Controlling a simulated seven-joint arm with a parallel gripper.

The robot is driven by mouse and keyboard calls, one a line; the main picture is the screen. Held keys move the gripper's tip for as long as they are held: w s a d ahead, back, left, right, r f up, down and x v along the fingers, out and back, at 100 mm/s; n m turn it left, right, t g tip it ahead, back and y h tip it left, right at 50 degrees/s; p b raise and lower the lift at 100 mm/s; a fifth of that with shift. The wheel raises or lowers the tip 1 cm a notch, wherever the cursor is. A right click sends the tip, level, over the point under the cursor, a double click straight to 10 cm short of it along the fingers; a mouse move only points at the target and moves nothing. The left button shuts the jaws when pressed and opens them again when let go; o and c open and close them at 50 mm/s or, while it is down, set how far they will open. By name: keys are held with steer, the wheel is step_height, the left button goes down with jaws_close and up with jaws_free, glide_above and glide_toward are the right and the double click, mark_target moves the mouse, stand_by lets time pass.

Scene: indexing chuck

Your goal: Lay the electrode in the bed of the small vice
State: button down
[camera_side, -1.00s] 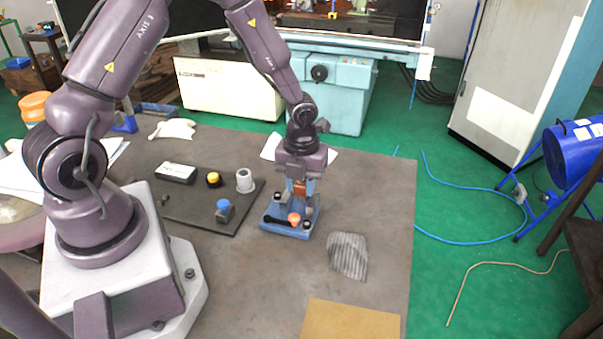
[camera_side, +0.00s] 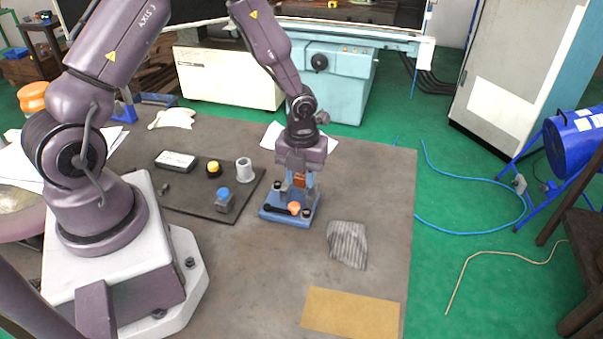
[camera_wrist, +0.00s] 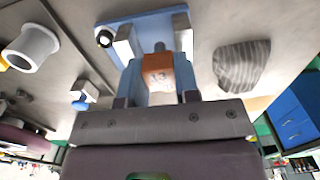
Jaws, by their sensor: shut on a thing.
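My gripper (camera_side: 299,187) points down over the small vice, its blue fingers shut on the electrode. The electrode (camera_wrist: 158,72) is a copper-brown block with markings on its face and a grey part at its far end. It also shows between the fingers in the side view (camera_side: 299,180). The small vice (camera_side: 273,214) has a blue base and pale jaws, and stands on the bench under my gripper. In the wrist view the vice (camera_wrist: 156,24) lies just beyond the electrode. I cannot tell whether the electrode touches the bed, as the fingers and block hide it.
A striped cloth (camera_side: 347,245) lies to the vice's right front. The bench farther right is clear.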

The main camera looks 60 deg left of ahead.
steer(key=shift+f, duration=0.3)
steer(key=c, duration=0.8)
jaws_free()
steer(key=shift+c, duration=0.2)
steer(key=shift+o, duration=0.3)
steer(key=shift+w+d, duration=0.15)
steer(key=shift+r, duration=0.1)
step_height(320, 180, up, 13)
